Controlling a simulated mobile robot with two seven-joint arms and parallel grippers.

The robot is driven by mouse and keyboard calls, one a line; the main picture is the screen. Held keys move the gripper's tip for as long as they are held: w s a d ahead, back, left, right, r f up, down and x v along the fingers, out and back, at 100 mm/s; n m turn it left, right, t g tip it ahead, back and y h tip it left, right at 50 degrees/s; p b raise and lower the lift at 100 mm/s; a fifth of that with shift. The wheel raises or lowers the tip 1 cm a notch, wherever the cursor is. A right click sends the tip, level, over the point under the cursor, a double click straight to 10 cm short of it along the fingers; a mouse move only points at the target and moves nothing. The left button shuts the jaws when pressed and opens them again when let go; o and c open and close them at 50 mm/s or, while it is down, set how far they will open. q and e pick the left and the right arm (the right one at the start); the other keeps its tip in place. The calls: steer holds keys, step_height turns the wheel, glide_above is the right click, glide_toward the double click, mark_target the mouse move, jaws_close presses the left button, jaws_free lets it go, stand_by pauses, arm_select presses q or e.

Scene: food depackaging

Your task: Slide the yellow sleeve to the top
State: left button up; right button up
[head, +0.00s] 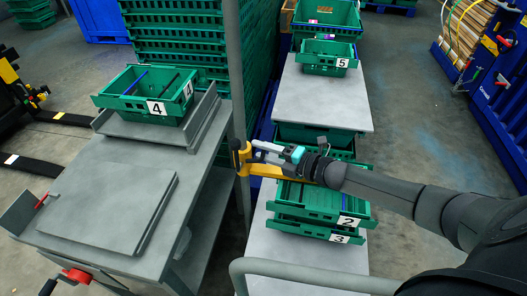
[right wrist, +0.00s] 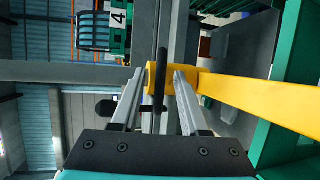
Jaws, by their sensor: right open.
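The yellow sleeve (head: 241,158) sits around a grey upright post (head: 236,75) between the two tables. A yellow arm (right wrist: 265,98) runs from the sleeve to the right. My right gripper (head: 257,150) is at the sleeve, with its arm coming in from the right. In the right wrist view, my right gripper (right wrist: 158,74) is open, with one finger on each side of a dark upright handle (right wrist: 161,75) in front of the sleeve (right wrist: 151,78). I cannot tell whether the fingers touch it. My left gripper is not in view.
Green crate 4 (head: 150,93) stands on the left grey table (head: 100,215). Crates 2 and 3 (head: 318,205) are stacked on the right table (head: 285,250), below my right arm. Crate 5 (head: 328,57) stands farther back, and tall green crate stacks (head: 180,50) stand behind the post.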

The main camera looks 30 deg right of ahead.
jaws_close()
stand_by(0.3)
stand_by(1.1)
